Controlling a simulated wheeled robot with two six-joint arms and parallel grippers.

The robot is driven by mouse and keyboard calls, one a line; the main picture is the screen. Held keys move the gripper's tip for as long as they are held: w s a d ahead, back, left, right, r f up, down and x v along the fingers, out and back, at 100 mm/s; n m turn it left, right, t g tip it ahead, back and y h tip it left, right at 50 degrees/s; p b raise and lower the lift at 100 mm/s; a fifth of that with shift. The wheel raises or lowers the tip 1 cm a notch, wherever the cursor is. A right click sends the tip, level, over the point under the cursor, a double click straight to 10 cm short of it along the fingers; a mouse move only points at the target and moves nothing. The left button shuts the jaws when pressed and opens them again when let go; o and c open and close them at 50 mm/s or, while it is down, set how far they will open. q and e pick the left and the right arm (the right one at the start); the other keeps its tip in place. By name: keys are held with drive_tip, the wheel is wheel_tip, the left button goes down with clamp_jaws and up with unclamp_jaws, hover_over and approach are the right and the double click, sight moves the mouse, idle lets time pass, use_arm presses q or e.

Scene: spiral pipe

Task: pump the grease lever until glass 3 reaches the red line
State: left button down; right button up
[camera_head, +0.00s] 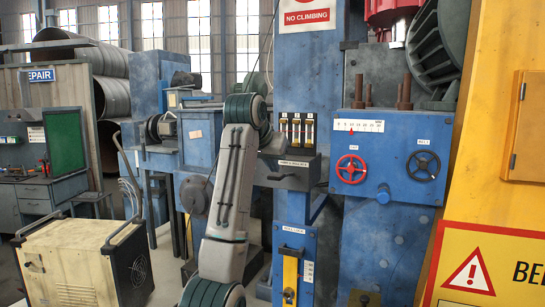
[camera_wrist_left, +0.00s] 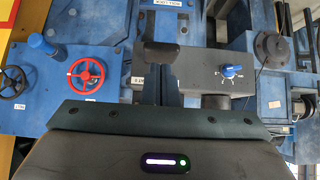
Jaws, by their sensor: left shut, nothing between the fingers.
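Three small upright glasses stand in a row on the blue column, with glass 3 (camera_head: 309,131) taken as the rightmost. Their levels and red line are too small to read. Below them is a dark grey pump box (camera_head: 305,172) with a white label; it also shows in the left wrist view (camera_wrist_left: 205,72), with a blue knob (camera_wrist_left: 231,71). A dark bar (camera_head: 283,178) sticks out at the box's left; I cannot tell whether it is the lever. My left gripper (camera_wrist_left: 163,88) is shut and empty in front of the box, mostly hidden in the head view. My right gripper is out of view.
Right of the box is a blue cabinet (camera_head: 387,193) with a red handwheel (camera_head: 351,169) and a black handwheel (camera_head: 423,166). A yellow panel (camera_head: 500,190) stands at the far right. A cream cart (camera_head: 80,262) stands at the lower left.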

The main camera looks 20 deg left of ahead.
use_arm(q)
drive_tip(key=shift+w+f, duration=0.2)
drive_tip(key=shift+w, duration=0.05)
drive_tip(key=shift+w+d+f, duration=0.1)
drive_tip(key=shift+w, duration=0.15)
drive_tip(key=shift+s+f+t+b, duration=0.1)
drive_tip(key=shift+f+t+b, duration=0.45)
drive_tip(key=shift+b, duration=0.65)
wheel_tip(320, 180, down, 6)
drive_tip(key=s+t+b, duration=0.1)
drive_tip(key=t+b, duration=0.3)
drive_tip(key=b, duration=0.6)
drive_tip(key=shift+s+f, duration=0.2)
drive_tip(key=shift+s, duration=0.05)
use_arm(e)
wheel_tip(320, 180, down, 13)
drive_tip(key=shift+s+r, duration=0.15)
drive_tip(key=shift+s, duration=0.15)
